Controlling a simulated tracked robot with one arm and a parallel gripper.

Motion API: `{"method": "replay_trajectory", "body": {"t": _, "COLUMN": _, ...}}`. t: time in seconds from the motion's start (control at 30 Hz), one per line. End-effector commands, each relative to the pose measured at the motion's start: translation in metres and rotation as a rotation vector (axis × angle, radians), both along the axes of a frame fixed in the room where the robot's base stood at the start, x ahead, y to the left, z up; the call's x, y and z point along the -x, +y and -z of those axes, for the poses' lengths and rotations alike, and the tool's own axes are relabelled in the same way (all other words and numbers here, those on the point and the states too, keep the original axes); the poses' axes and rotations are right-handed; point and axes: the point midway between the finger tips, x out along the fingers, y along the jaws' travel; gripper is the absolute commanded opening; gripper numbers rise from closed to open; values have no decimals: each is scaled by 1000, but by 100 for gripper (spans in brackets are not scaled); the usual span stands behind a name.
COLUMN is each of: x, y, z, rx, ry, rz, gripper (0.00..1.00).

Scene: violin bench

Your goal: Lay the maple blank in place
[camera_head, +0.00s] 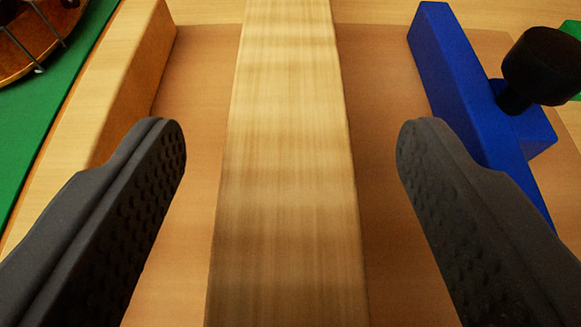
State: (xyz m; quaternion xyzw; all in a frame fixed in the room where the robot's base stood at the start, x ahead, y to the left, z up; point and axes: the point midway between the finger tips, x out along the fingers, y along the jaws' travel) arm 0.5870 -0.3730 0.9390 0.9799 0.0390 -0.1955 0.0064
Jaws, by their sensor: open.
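The maple blank (292,165) is a long pale wooden bar with faint cross bands. It runs up the middle of the view, and its near and far ends are out of frame. My gripper (290,145) is open, with one dark finger to the left of the blank and the other to the right. Clear gaps show between each finger and the blank, so neither finger touches it. The blank appears to lie on a brown board (385,120).
A wooden rail (125,75) runs along the board's left side. On the right is a blue block (455,85) with a black knob (541,66). A green mat (70,75) at the far left carries part of a round wooden piece (30,40) with strings or wires.

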Motion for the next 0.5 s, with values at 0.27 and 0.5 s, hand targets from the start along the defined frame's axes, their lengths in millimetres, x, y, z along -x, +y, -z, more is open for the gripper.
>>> {"method": "replay_trajectory", "body": {"t": 0.27, "x": 50, "y": -5, "z": -22, "rx": 0, "ry": -2, "rz": 2, "gripper": 62}}
{"method": "replay_trajectory", "body": {"t": 0.5, "x": 75, "y": -6, "z": -33, "rx": 1, "ry": -2, "rz": 0, "gripper": 62}}
